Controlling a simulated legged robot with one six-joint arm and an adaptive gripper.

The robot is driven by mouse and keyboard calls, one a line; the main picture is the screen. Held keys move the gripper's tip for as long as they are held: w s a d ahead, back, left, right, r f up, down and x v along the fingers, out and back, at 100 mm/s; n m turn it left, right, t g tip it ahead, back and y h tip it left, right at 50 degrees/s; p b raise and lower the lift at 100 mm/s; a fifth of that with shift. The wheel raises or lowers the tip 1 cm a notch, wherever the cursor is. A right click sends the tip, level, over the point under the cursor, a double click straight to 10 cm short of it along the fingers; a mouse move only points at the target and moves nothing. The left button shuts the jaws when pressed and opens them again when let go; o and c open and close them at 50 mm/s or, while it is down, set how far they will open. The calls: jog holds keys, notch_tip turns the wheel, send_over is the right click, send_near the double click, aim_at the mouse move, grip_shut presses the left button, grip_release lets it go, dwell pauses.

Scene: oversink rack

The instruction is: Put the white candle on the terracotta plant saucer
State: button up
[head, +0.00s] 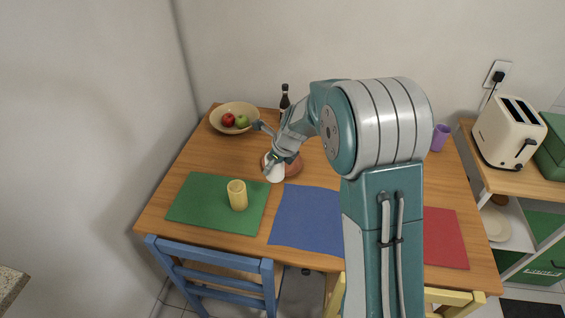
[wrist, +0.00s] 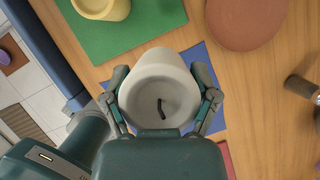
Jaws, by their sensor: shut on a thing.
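The white candle (head: 276,173) is a short pale cylinder; its top with a dark wick faces the camera in the wrist view (wrist: 158,92). My gripper (wrist: 164,100) is shut on it, with one finger on each side. In the head view my gripper (head: 279,160) is over the table, in front of the saucer. The terracotta plant saucer (head: 295,167) is a round reddish-brown disc, partly hidden by my gripper in the head view. In the wrist view the saucer (wrist: 246,18) is at the upper right, apart from the candle, and its visible top is bare.
A yellow cup-like object (head: 238,196) stands on a green mat (head: 190,200). A blue mat (head: 306,222) and red mat (head: 446,238) lie along the table's front. A fruit bowl (head: 235,112) and dark bottle (head: 285,98) stand at the back. A purple cup (head: 440,137) is right.

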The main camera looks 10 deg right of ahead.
jog(key=m, duration=0.1)
jog(key=r+m, duration=0.1)
jog(key=a+m+h, duration=0.1)
jog(key=shift+w+r+t, duration=0.25)
jog(key=shift+r+t, duration=0.15)
jog(key=shift+w+d+r+m+h, duration=0.1)
jog(key=shift+d+r+m+h, duration=0.15)
jog(key=shift+m, duration=0.45)
jog(key=shift+w+d+f, duration=0.1)
jog(key=shift+w, duration=0.05)
jog(key=w+d+f, duration=0.4)
jog(key=w, duration=0.3)
send_over(288, 170)
notch_tip(288, 170, down, 6)
jog(key=shift+a+r, duration=0.1)
jog(key=shift+r, duration=0.15)
notch_tip(288, 170, down, 3)
jog(key=shift+w+f, duration=0.1)
jog(key=shift+f, duration=0.1)
